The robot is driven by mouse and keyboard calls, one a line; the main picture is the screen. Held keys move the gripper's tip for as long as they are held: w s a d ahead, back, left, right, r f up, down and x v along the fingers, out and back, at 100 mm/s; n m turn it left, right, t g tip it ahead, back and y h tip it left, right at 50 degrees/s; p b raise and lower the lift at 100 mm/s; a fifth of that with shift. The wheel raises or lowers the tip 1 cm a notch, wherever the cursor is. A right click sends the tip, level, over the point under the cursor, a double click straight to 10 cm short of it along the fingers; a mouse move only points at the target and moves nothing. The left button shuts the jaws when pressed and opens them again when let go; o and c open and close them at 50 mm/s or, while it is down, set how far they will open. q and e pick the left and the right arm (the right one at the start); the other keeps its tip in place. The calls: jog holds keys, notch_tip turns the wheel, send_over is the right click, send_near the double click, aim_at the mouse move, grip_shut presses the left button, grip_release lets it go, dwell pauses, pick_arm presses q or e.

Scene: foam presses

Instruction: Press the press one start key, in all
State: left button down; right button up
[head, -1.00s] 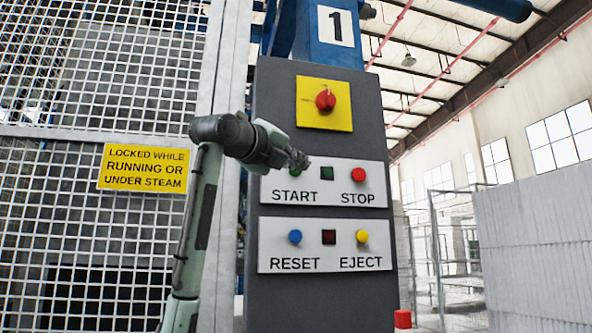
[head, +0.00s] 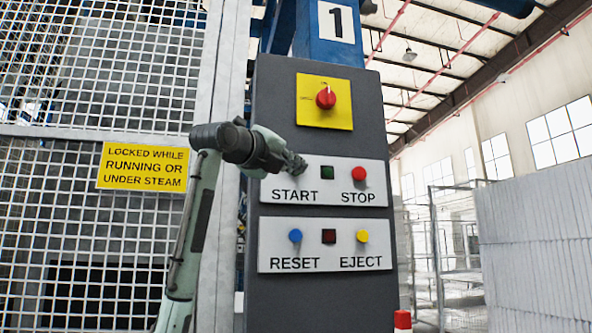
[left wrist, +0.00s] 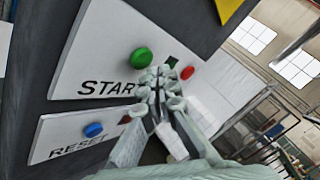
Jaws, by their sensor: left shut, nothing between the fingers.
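The press one control panel (head: 322,270) is a dark grey upright box under a number 1 sign (head: 336,22). In the left wrist view the round green start key (left wrist: 141,58) shows above the word START. In the head view my left gripper (head: 299,166) hides this key. The gripper is shut and empty, its fingertips (left wrist: 157,82) in front of the upper white plate, just right of and below the key in the wrist view. I cannot tell whether they touch the panel. My right gripper is in neither view.
Right of the start key are a dark green square lamp (head: 327,172) and the red stop key (head: 359,173). Below are a blue reset key (head: 295,236), dark red lamp (head: 328,236) and yellow eject key (head: 362,236). A red rotary switch (head: 326,98) sits above. Mesh fencing (head: 100,80) stands left.

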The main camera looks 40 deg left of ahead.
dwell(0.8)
pick_arm(q)
jog(key=shift+w+a+p, duration=0.25)
jog(key=shift+a+p, duration=0.1)
jog(key=shift+p, duration=0.05)
